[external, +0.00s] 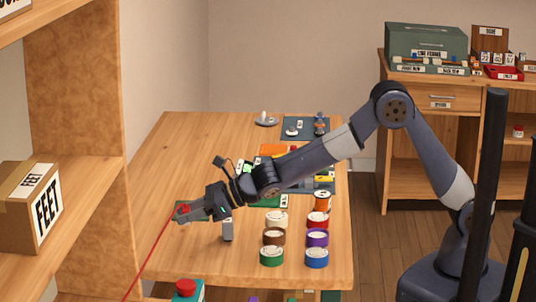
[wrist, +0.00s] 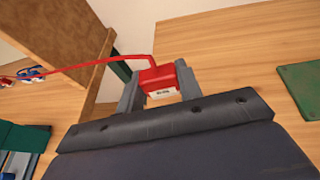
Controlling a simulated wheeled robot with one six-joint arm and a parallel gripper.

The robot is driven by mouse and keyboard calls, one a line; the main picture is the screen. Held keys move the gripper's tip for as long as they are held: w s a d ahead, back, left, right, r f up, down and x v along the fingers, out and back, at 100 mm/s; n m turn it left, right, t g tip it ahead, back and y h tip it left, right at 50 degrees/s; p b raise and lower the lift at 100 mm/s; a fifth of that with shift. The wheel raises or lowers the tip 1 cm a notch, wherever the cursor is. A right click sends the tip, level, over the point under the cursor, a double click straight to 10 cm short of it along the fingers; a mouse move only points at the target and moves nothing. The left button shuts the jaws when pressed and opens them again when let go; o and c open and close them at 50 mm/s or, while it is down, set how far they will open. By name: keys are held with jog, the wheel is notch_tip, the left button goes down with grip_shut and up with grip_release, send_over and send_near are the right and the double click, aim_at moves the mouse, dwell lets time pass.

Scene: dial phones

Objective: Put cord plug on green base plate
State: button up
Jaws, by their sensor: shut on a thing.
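A red cord plug (wrist: 158,82) with a white label sits between the two fingers of my gripper (wrist: 159,88) in the wrist view. The gripper is shut on it. A red cord runs from the plug to the left. In the external view my gripper (external: 186,214) is at the left part of the table, with the red plug (external: 182,209) at its tips and the cord going down to the lower left. A flat green plate (wrist: 303,86) lies on the wood at the right of the wrist view, apart from the plug. In the external view a dark green patch shows behind the gripper, partly hidden.
Several coloured round tins (external: 272,256) stand on the table right of my gripper. A small grey upright piece (external: 227,230) is just below the gripper. A shelf with a FEET box (external: 27,205) is at the left. The table's far left is clear.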

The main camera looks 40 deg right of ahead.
jog(key=w+d+m+t+h+p, duration=0.2)
jog(key=w+d+p, duration=0.4)
jog(key=w+d, duration=1.15)
jog(key=f, duration=0.2)
jog(key=w+f+b, duration=0.1)
jog(key=f, duration=0.1)
jog(key=shift+a+f+b, duration=0.1)
jog(key=shift+f+b, duration=0.1)
jog(key=shift+b, duration=0.1)
jog(key=shift+f, duration=2.25)
jog(key=shift+s+f+b, duration=0.1)
jog(key=shift+f+b, duration=0.1)
jog(key=shift+b, duration=0.15)
jog(key=o, duration=1)
jog(key=shift+r, duration=0.1)
